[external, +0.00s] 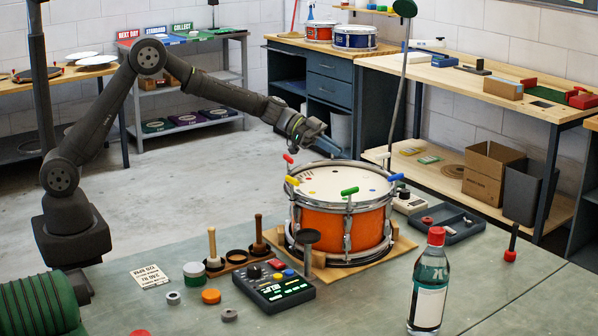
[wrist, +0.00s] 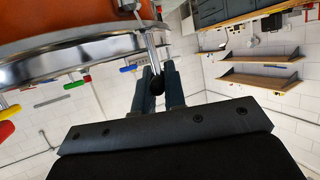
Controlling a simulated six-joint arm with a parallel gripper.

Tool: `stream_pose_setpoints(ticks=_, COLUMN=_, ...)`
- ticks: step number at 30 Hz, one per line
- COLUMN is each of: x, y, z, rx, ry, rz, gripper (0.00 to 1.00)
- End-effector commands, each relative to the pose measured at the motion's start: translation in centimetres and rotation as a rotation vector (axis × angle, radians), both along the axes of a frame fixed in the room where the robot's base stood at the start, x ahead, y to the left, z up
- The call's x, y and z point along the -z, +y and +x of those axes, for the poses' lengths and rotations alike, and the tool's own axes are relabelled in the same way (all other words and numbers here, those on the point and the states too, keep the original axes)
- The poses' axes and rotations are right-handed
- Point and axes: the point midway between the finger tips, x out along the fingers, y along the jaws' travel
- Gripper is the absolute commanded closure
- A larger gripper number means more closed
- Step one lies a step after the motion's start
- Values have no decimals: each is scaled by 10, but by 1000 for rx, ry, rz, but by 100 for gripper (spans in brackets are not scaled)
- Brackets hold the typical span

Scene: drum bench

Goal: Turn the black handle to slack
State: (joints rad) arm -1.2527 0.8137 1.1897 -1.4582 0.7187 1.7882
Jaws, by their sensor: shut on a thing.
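An orange snare drum (external: 335,232) with metal hoops stands on a wooden base (external: 408,246) on the bench; part of its orange shell (wrist: 60,18) also shows in the wrist view. My gripper (external: 296,142) is at the drum's far left edge in the external view. In the wrist view my gripper (wrist: 158,78) is shut, its two fingers on either side of the black handle (wrist: 157,87), a round dark knob on a metal rod beside the drum hoop. In the external view I cannot make out the black handle.
Coloured T-shaped keys, including a green one (external: 349,191) and a yellow one (external: 292,181), stand around the drum rim. A black control box (external: 273,288), a clear bottle with a red cap (external: 429,285) and a grey tray (external: 450,224) surround the drum.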

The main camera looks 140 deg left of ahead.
Motion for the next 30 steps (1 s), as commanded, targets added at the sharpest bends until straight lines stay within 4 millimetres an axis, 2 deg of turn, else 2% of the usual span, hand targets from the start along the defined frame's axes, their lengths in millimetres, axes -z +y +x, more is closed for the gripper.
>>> stream_pose_setpoints(ticks=6, x=-1, y=-2, z=1, rx=-163, ry=0, rz=-1, gripper=100)
stream_pose_setpoints(ticks=15, x=0, y=-1, z=0, rx=-317, ry=0, rz=-2, gripper=100)
stream_pose_setpoints(ticks=30, x=0, y=0, z=-1, rx=-430, ry=1, rz=-1, gripper=100)
